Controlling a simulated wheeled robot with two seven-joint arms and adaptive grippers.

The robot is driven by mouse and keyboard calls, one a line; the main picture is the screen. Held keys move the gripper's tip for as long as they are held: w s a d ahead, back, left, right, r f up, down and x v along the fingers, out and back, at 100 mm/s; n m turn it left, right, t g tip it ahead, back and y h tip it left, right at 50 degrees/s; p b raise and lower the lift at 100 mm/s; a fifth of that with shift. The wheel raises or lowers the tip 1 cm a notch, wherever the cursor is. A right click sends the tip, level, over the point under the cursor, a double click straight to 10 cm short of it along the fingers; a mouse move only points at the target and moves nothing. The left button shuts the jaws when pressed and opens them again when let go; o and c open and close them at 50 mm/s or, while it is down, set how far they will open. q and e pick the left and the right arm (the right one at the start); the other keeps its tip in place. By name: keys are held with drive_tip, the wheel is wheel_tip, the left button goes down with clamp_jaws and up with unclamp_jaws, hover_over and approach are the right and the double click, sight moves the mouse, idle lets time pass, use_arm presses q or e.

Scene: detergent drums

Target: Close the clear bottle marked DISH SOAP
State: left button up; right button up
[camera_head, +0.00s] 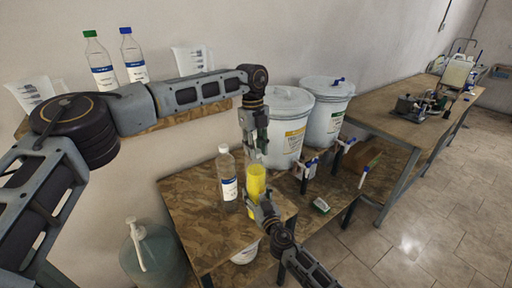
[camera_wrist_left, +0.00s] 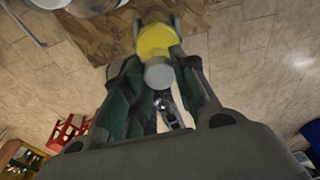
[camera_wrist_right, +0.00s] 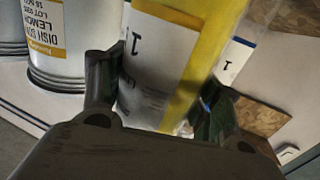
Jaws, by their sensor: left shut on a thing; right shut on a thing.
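A bottle of yellow liquid (camera_head: 256,181) is upright above the front table; its label (camera_wrist_right: 160,70) shows close up in the right wrist view, but I cannot read the product name. My right gripper (camera_head: 264,207) is shut on its body from the front; its fingers (camera_wrist_right: 160,105) flank the bottle. My left gripper (camera_head: 256,150) points down over the bottle's top, shut on a pale grey cap (camera_wrist_left: 159,74). The cap lines up with the yellow bottle (camera_wrist_left: 156,40); I cannot tell whether it is seated on the neck.
A second clear bottle (camera_head: 227,180) with a white cap stands close left on the table (camera_head: 205,240). Two white drums (camera_head: 285,110) (camera_head: 325,105) with blue taps stand behind. A wall shelf (camera_head: 190,113) holds capped bottles. A large pump jug (camera_head: 155,255) stands at lower left.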

use_arm(q)
drive_tip(key=shift+f, duration=0.55)
idle(0.9)
